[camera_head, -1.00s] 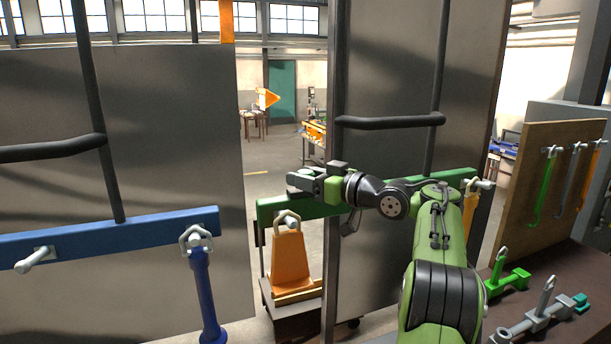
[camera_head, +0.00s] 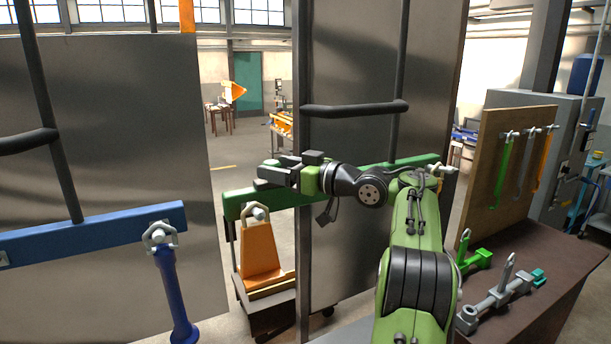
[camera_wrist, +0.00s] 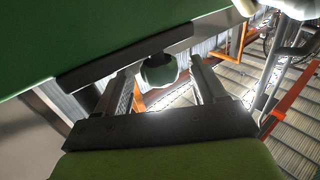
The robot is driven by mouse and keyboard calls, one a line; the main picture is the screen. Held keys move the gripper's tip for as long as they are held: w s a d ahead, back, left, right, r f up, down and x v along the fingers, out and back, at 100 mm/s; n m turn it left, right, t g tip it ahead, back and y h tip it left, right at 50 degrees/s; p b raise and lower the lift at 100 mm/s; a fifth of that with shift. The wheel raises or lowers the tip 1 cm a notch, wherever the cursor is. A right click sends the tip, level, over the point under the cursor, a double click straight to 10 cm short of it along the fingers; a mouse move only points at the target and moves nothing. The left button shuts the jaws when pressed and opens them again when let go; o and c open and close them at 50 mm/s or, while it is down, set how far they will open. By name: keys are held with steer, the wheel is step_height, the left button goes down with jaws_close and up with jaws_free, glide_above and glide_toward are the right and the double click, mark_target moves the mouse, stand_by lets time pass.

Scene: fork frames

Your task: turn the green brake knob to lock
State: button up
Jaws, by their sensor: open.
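A rounded dark green knob (camera_wrist: 158,70) shows in the wrist view below the edge of a large green surface, between the two fingers of my gripper (camera_wrist: 163,84). The fingers are apart, with space on either side of the knob in this view. I cannot tell whether the knob is at fingertip depth or which way it is turned. In the head view my gripper (camera_head: 264,172) points left, in front of the green bar (camera_head: 240,204) on the grey panel. The knob cannot be made out there.
A blue bar (camera_head: 90,234) with a hanging blue handle (camera_head: 175,295) is at the left. An orange hanging piece (camera_head: 259,248) is below my gripper. A dark table (camera_head: 540,265) with green and grey tools is at the right, beside a wooden tool board (camera_head: 516,165).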

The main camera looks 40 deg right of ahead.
steer(key=b+v, duration=0.1)
steer(key=v, duration=1.2)
steer(key=shift+s+b, duration=0.3)
steer(key=shift+b, duration=0.05)
